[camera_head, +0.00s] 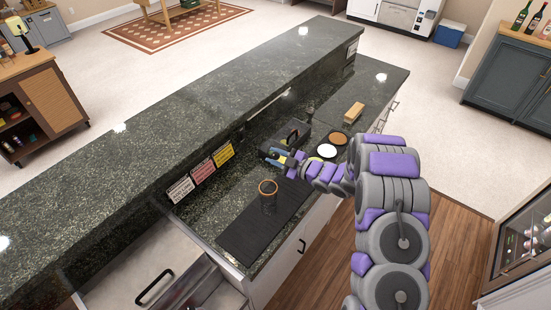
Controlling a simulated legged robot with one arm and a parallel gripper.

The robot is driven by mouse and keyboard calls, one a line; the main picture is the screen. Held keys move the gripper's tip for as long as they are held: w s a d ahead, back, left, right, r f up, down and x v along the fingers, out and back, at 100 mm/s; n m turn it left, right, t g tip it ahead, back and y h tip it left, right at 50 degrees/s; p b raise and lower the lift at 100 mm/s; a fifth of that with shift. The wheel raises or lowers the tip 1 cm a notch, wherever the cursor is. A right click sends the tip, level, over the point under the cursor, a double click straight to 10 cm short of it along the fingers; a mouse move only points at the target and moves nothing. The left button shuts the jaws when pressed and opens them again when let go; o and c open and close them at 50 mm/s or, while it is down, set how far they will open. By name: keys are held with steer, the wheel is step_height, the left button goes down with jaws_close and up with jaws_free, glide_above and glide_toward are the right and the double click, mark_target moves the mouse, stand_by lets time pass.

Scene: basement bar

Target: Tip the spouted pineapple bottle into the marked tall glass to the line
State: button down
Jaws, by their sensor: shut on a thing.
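The tall glass (268,197) stands upright on a long black mat (246,238) on the lower bar counter. Its rim looks brown; its line and fill are too small to make out. My gripper (279,158) is beyond the glass and slightly to its right, close to the dark counter items. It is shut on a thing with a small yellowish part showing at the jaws. This seems to be the spouted pineapple bottle, but its outline, spout and tilt are unclear. The held thing is apart from the glass.
A dark caddy-like object (296,131) is just behind my gripper. A white round dish (327,151), a brown round dish (338,138) and a wooden block (353,112) lie to the right. The raised bar ledge (190,105) runs behind. An open drawer (150,270) is at lower left.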

step_height(320, 180, down, 4)
steer(key=n+t+b, duration=0.1)
steer(key=n+b, duration=0.4)
steer(key=b, duration=0.6)
steer(key=shift+w+f, duration=0.1)
steer(key=shift+w, duration=0.05)
steer(key=shift+d+f+n+b, duration=0.15)
steer(key=shift+f+n+b, duration=0.3)
steer(key=shift+b, duration=0.5)
steer(key=shift+d+r+n+b, duration=0.1)
steer(key=shift+r+n+b, duration=0.25)
steer(key=shift+b, duration=0.9)
steer(key=shift+w+d+r+n+b, duration=0.15)
steer(key=shift+r+n+b, duration=0.65)
steer(key=shift+b, duration=0.95)
steer(key=shift+w+r+n, duration=0.1)
steer(key=shift+r+n, duration=0.6)
steer(key=shift+n, duration=0.3)
stand_by(1.6)
